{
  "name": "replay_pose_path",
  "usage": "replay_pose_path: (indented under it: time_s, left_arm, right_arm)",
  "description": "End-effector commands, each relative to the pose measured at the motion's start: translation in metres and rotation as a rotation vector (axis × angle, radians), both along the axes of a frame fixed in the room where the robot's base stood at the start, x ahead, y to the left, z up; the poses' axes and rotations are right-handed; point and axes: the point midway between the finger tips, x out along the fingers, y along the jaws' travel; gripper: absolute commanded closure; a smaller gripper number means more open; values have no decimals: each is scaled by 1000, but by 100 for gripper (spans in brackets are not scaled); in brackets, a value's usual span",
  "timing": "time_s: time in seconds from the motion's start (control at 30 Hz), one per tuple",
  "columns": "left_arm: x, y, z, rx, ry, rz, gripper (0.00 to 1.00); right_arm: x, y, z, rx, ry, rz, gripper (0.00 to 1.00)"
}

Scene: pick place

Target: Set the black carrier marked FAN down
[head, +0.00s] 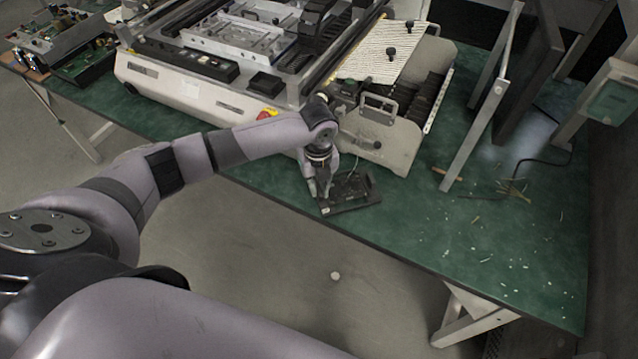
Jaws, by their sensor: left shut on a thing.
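The black carrier (354,191) is a flat dark frame at the front edge of the green table (420,229), just in front of the large machine. My left gripper (324,198) points down at the carrier's left end and is shut on it. The carrier looks close to level and is at or just above the table top; I cannot tell whether it touches. The FAN marking is too small to read. My right gripper is not in view.
A large pale machine (385,141) stands right behind the carrier. Metal posts (470,139) rise to the right, with a black cable (545,162) and scattered scraps (514,190). The table to the right of the carrier is mostly free. Circuit boards (85,62) lie at the far left.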

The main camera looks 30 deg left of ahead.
Motion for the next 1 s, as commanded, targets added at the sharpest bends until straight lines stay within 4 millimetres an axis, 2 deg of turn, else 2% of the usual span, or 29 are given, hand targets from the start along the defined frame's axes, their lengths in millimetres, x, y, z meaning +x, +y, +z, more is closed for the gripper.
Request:
replay_pose_path:
  time_s: [0.37,0.4,0.67,1.0]
  left_arm:
    - [3,0,-4,1,-2,0,100]
    - [3,0,-4,1,-2,0,88]
    - [3,0,-3,1,-2,0,70]
    - [3,0,-1,0,-3,0,69]
  right_arm:
    - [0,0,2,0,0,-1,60]
    - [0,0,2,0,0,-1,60]
    - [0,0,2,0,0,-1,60]
    - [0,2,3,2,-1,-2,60]
